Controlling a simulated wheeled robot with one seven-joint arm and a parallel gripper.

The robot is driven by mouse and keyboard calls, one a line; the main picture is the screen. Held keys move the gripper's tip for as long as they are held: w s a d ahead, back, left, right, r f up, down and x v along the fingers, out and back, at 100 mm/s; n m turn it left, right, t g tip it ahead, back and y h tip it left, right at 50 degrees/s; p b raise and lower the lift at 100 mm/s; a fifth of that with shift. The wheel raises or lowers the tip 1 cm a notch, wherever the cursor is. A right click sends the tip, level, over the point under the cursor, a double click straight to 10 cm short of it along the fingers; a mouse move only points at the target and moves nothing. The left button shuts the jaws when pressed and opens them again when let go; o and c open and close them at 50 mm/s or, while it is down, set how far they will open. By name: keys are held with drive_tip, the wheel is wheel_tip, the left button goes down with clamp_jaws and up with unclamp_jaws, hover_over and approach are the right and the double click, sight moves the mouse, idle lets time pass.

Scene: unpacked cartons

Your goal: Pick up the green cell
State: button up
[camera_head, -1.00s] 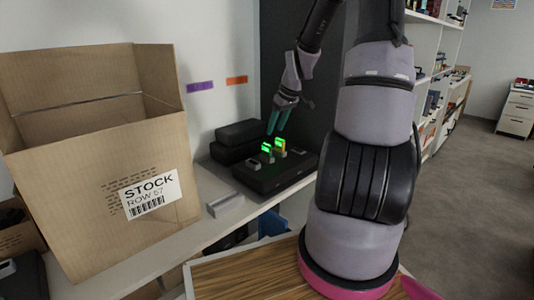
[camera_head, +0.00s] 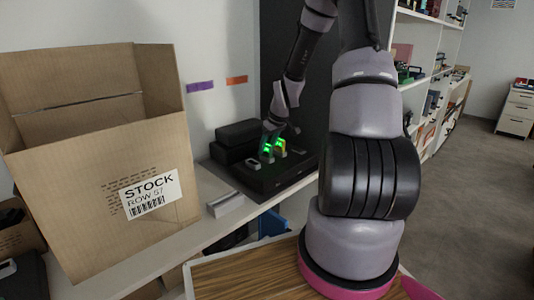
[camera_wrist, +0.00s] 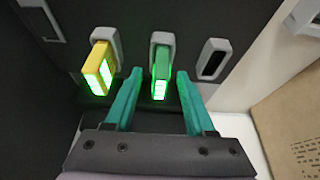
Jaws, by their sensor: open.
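The green cell (camera_wrist: 160,72) stands in a grey-rimmed slot of a black dock (camera_head: 285,181), its end glowing green. In the wrist view it lies between the two teal fingers of my gripper (camera_wrist: 155,85), which are open with a gap on either side of it. A yellow cell (camera_wrist: 99,68), also with a green glow, stands in the slot to its left. In the head view the green cell (camera_head: 267,149) is seen just below my gripper (camera_head: 272,136), whose fingertips are hard to make out there.
An empty slot (camera_wrist: 213,61) is right of the green cell. A large open carton (camera_head: 95,170) stands left on the white shelf. A grey block (camera_head: 226,204) lies in front of the dock. Black cases (camera_head: 238,134) are stacked behind it, and a dark panel rises at the back.

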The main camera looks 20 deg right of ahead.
clamp_jaws()
idle(1.3)
